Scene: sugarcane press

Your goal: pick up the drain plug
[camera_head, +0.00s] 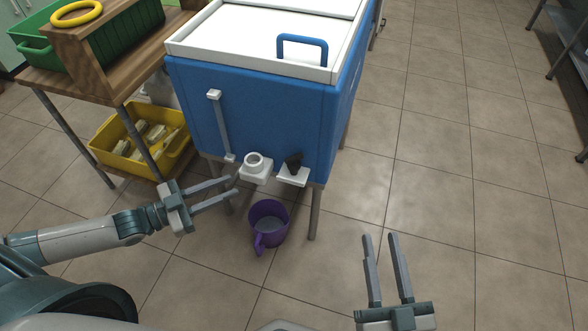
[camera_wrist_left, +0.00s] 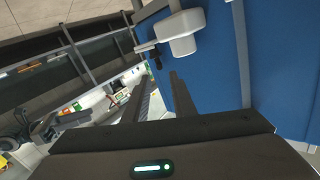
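The likely drain plug (camera_head: 294,161) is a small black piece on a white ledge (camera_head: 292,177) on the front of the blue cooler-like tank (camera_head: 255,115). To its left a white drain outlet (camera_head: 254,163) with a round opening sticks out. My left gripper (camera_head: 233,186) is open and empty, in front of and left of the outlet, apart from the plug. In the left wrist view the outlet (camera_wrist_left: 181,33) and the black plug (camera_wrist_left: 155,63) lie beyond the open fingers (camera_wrist_left: 161,76). My right gripper (camera_head: 380,238) is open and empty over the floor at lower right.
A yellow crate (camera_head: 112,139) and a wooden table (camera_head: 88,88) with a green bin and yellow ring are at left. The tank has metal legs (camera_head: 315,212).

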